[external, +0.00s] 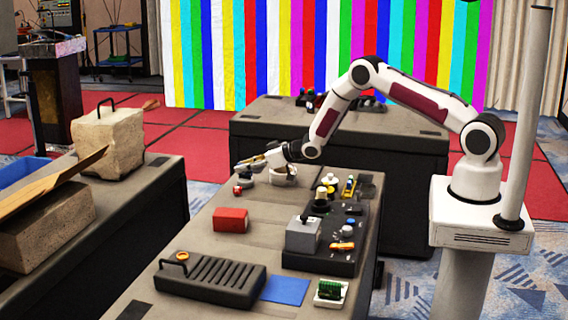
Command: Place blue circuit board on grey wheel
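My gripper (250,162) is over the far end of the near table, pointing left, a little above the tabletop. It is too small in view to tell whether its fingers are open or shut, or whether they hold anything. A round whitish-grey piece (284,177), perhaps the grey wheel, sits just right of and below the gripper, partly hidden by my wrist. A small red-and-grey object (242,181) is below the gripper. A flat blue rectangle (285,290) lies at the table's near end; I cannot tell if it is the blue circuit board.
A red block (231,220) stands mid-table. A black panel (328,240) with a grey box and several small parts lies right. A black ribbed case (210,280) and a green part on a white base (330,292) are near the front. The table's left-middle is clear.

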